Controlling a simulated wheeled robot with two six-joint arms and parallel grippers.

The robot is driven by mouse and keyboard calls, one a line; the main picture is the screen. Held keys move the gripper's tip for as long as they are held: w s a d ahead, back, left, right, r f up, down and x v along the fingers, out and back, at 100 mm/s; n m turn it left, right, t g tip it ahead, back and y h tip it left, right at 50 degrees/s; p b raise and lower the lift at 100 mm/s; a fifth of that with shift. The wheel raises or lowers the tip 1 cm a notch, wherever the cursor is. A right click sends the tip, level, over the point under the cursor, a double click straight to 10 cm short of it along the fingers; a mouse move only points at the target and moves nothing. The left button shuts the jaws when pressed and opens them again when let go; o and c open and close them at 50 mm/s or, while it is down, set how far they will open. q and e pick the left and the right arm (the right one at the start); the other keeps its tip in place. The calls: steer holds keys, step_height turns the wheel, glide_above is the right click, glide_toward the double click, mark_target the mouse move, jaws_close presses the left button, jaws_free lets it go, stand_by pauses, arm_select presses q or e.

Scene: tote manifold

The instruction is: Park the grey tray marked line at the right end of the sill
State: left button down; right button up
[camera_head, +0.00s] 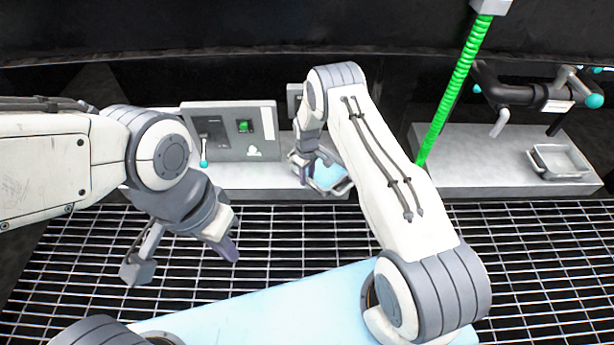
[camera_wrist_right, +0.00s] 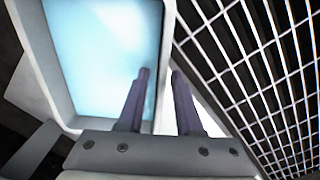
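A grey tray (camera_head: 345,186) with a light blue inside sits at the front edge of the left ledge, partly hidden by my right arm. No line mark is readable on it. In the right wrist view the tray (camera_wrist_right: 60,60) fills the left side. My right gripper (camera_wrist_right: 160,72) has one finger over the inside and one outside, close together around the side wall. My left gripper (camera_head: 188,262) is over the floor grating, fingers wide apart and empty. The sill appears as a grey ledge, with a left part (camera_head: 260,178) and a right part (camera_head: 460,170).
A second grey tray (camera_head: 560,162) stands at the right end of the right ledge. A green ribbed hose (camera_head: 455,90) comes down between the ledges. Dark pipework with a teal-tipped valve (camera_head: 525,95) is above the right ledge. A grey panel (camera_head: 235,150) stands behind the left ledge.

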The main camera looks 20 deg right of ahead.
step_height(320, 180, up, 8)
steer(key=p, duration=0.4)
steer(key=shift+p, duration=0.35)
steer(key=shift+f, duration=0.1)
